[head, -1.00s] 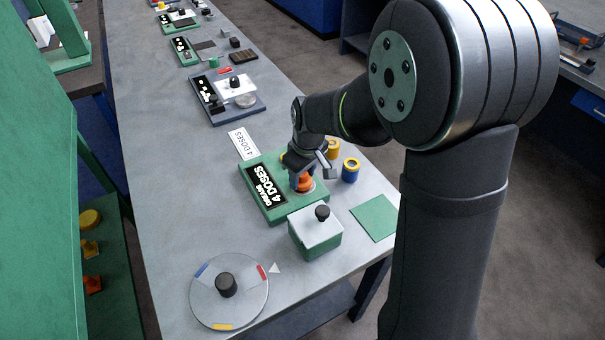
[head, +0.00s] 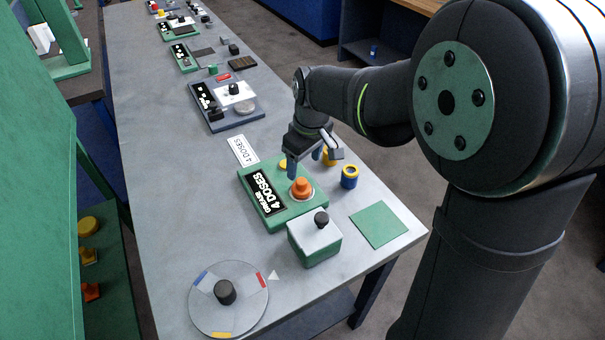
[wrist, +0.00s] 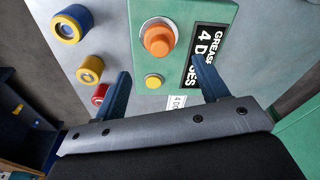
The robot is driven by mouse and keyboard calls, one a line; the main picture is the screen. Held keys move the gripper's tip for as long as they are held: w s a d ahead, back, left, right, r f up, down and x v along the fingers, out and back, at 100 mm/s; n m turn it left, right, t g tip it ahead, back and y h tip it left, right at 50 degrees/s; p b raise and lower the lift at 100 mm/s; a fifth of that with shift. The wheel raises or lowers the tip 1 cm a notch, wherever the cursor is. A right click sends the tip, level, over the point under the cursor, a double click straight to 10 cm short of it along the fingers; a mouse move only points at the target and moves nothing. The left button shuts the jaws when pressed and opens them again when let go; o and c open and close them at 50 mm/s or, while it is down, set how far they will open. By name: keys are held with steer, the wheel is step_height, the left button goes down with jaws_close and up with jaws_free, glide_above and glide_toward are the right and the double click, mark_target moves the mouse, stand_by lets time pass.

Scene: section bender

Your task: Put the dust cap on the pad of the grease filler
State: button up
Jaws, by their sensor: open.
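The grease filler (head: 275,214) is a green block with a black "GREASE 4 DOSES" label. An orange knob (head: 301,187) stands on it in a pale ring; it also shows in the wrist view (wrist: 158,39). A small yellow disc (wrist: 153,81) is beside the knob. A green box with a white top (head: 314,236) and black knob stands beside the filler, in front in the head view. A flat green square (head: 379,225) lies bare to its right. I cannot tell for certain which is the dust cap or pad. My gripper (head: 305,164) is open and empty above the filler (wrist: 160,68).
A blue-and-yellow cylinder (head: 349,177) stands right of the filler, with yellow and red ones near it in the wrist view. A "4 DOSES" card (head: 243,150) lies behind. A dial disc (head: 228,300) is at the front. Bare table lies to the left.

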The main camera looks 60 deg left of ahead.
mark_target(302, 181)
steer(key=r, duration=0.3)
steer(key=shift+w+d+r, duration=0.1)
steer(key=shift+d+r, duration=0.15)
steer(key=shift+r, duration=0.15)
steer(key=f, duration=0.4)
steer(key=a+f, duration=0.1)
steer(key=f, duration=0.7)
steer(key=shift+s+a+f, duration=0.1)
steer(key=shift+s+a, duration=0.05)
steer(key=shift+s, duration=0.1)
step_height(302, 181, up, 3)
steer(key=shift+f, duration=0.2)
steer(key=shift+r, duration=0.8)
